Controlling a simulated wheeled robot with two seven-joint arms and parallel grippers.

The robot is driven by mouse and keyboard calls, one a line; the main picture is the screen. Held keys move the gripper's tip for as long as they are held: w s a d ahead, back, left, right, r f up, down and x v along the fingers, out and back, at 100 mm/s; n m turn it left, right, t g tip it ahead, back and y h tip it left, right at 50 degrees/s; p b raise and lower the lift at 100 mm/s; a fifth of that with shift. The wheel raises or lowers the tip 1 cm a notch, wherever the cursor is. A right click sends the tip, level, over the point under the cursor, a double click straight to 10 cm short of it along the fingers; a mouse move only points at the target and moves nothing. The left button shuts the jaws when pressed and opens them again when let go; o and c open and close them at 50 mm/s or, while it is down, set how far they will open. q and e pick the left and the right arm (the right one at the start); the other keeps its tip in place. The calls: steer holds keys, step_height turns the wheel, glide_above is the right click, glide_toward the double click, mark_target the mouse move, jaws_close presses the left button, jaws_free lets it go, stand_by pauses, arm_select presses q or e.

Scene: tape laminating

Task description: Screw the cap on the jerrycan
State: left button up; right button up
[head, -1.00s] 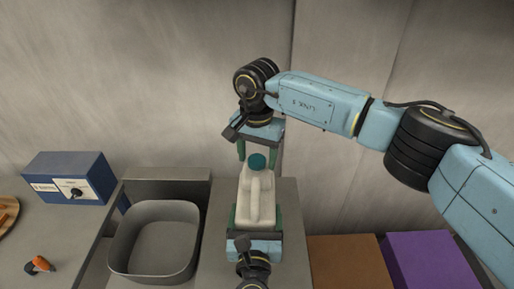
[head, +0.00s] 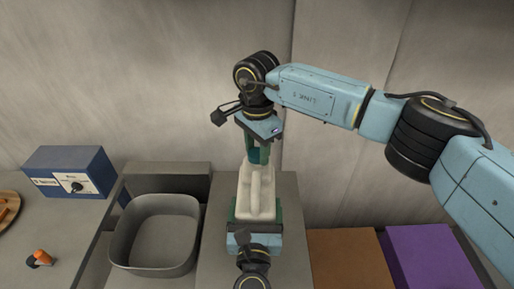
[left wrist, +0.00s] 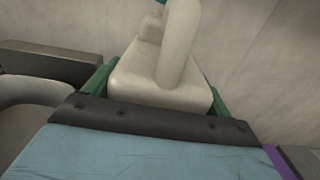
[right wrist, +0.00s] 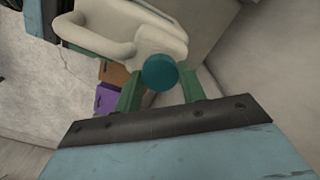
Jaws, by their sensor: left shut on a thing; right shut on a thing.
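The cream jerrycan (head: 257,193) stands upright on a grey surface. Its handle faces my left gripper (head: 256,214), whose green fingers are shut on both sides of the lower body; this grip also shows in the left wrist view, around the jerrycan (left wrist: 160,85). The teal cap (right wrist: 159,72) sits at the jerrycan's neck. My right gripper (head: 258,155) comes from above and is shut on the cap, largely hiding it in the head view. Whether the thread is engaged is hidden.
A grey open bin (head: 155,236) stands left of the jerrycan. Further left are a blue box with a dial (head: 68,172) and an orange-and-black object (head: 40,258). Brown (head: 347,262) and purple (head: 428,262) boxes stand at the right. A wall is behind.

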steer(key=m, duration=0.7)
steer(key=shift+m, duration=0.3)
steer(key=m, duration=1)
steer(key=shift+m, duration=0.4)
steer(key=m, duration=0.3)
steer(key=shift+m, duration=0.4)
steer(key=m, duration=0.3)
steer(key=shift+f, duration=0.1)
steer(key=m, duration=0.4)
steer(key=shift+m, duration=0.4)
steer(key=o, duration=1.1)
